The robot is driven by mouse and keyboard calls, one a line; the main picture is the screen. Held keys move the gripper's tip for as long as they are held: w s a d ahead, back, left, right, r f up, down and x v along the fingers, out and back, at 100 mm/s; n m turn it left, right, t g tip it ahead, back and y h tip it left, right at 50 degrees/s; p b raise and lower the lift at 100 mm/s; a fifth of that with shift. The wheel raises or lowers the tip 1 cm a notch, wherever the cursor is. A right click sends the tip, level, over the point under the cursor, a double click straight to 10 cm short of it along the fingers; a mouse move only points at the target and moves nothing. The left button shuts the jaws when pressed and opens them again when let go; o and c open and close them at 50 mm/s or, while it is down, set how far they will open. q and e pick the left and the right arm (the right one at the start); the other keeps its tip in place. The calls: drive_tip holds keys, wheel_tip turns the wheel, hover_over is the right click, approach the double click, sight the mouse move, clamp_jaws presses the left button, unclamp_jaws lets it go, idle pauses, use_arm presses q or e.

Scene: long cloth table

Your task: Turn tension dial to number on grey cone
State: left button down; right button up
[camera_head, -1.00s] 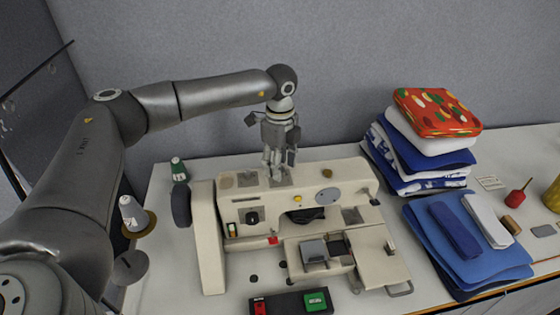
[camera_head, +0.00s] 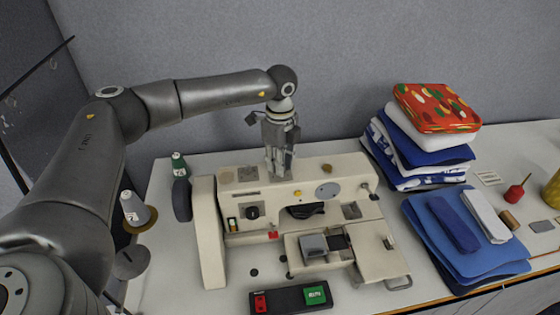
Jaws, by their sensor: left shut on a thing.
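The cream sewing machine (camera_head: 205,235) stands on the table in the middle of the view. My left gripper (camera_head: 279,173) points straight down at the machine's top, behind its front edge. It is shut on a small part there, which I take to be the tension dial; the fingers hide it, so its numbers cannot be read. The grey cone (camera_head: 134,210) stands left of the machine on a brownish base. Its pale label carries a mark too small to read. My right gripper is not in view.
A green cone (camera_head: 179,166) stands behind the machine's handwheel (camera_head: 181,199). A black switch box (camera_head: 283,299) with red and green buttons lies in front. Folded cloth stacks (camera_head: 425,150) and blue cloths (camera_head: 460,240) lie to the right. A grey wall stands behind.

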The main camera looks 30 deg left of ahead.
use_arm(q)
drive_tip(key=m+b, duration=0.1)
drive_tip(key=m, duration=0.1)
drive_tip(key=shift+m+b, duration=0.3)
drive_tip(key=shift+b, duration=0.1)
drive_tip(key=m+b, duration=0.1)
drive_tip(key=m, duration=0.1)
drive_tip(key=shift+m, duration=0.3)
drive_tip(key=m+b, duration=0.2)
drive_tip(key=m, duration=0.1)
drive_tip(key=shift+m, duration=0.3)
drive_tip(key=shift+w+r+m+b, duration=0.1)
drive_tip(key=shift+m+b, duration=0.35)
drive_tip(key=shift+m, duration=1.05)
drive_tip(key=c, duration=1.2)
unclamp_jaws()
